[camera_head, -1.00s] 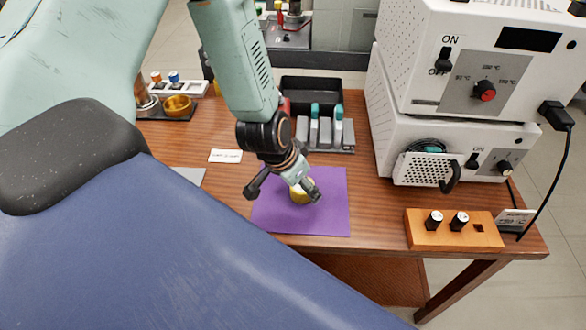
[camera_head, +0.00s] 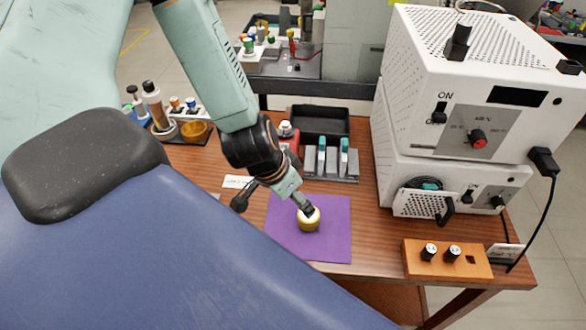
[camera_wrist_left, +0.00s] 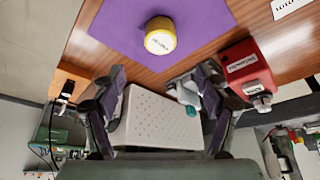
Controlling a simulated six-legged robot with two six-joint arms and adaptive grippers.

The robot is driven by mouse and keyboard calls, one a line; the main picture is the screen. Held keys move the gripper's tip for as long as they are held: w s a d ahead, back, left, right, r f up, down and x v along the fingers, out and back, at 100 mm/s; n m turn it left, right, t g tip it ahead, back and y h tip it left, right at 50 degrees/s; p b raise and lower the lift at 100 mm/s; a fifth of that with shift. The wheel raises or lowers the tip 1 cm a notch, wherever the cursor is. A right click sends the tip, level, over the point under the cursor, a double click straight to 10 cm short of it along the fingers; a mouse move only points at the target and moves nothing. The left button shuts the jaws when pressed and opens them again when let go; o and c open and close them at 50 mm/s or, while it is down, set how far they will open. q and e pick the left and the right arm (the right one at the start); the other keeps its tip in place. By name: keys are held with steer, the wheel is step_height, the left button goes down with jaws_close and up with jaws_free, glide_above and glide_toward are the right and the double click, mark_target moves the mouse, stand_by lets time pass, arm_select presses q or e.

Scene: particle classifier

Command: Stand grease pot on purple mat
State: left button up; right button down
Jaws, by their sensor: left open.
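The grease pot (camera_head: 309,221) is a small yellow pot with a pale labelled lid. It stands upright on the purple mat (camera_head: 335,240), near its middle. In the left wrist view the pot (camera_wrist_left: 160,36) also shows on the mat (camera_wrist_left: 115,30), with nothing around it. My left gripper (camera_head: 272,203) is open and empty, beside and above the pot; in the head view one finger overlaps the pot's lid. In the wrist view its two fingers (camera_wrist_left: 158,92) are spread wide, apart from the pot. My right gripper is not in view.
White oven-like machines (camera_head: 455,120) stand at the table's right. A grey rack (camera_head: 330,165), black bin (camera_head: 320,121) and red container (camera_wrist_left: 245,68) stand behind the mat. A brass bowl (camera_head: 195,132) sits back left.

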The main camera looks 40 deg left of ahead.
arm_select(q)
steer(key=s+d+f+n+g, duration=0.1)
steer(key=s+f, duration=0.2)
steer(key=s, duration=0.4)
steer(key=s+d+f+n+g, duration=0.1)
steer(key=s+d+f+g, duration=0.1)
steer(key=s+f, duration=0.2)
steer(key=s+d+f+n+g+y, duration=0.1)
steer(key=s+f, duration=0.3)
steer(key=s, duration=0.5)
steer(key=shift+s+d+f, duration=0.25)
steer(key=shift+s+d, duration=0.05)
steer(key=shift+d, duration=0.1)
